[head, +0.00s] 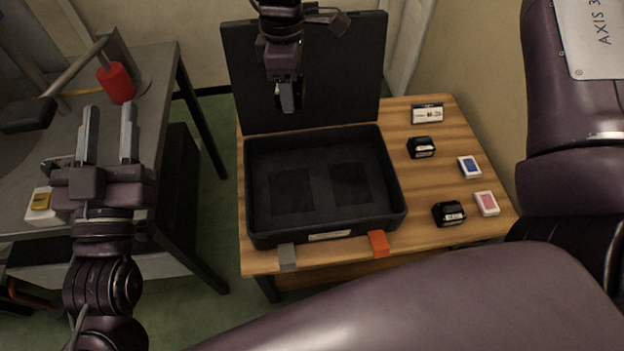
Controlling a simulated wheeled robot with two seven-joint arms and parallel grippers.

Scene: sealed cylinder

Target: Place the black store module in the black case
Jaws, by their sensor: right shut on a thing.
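The black case (255,200) stands open on the wooden table, its lid (345,75) raised at the back. Two darker square patches show on its floor, and nothing lies in it. Two small black modules with white labels stand right of the case: one further back (421,147), one near the front (449,214). I cannot tell which is the store module. My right gripper (288,100) points down in front of the lid, shut on a small dark thing mostly hidden by its fingers. My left gripper (108,135) is open and empty above the grey table.
A white-labelled box (427,113), a blue-and-white box (469,167) and a pink-and-white box (487,203) lie at the right of the wooden table (420,185). The grey table (160,75) bears a red cylinder (117,83) and a white-and-yellow item (40,207). A floor gap separates the tables.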

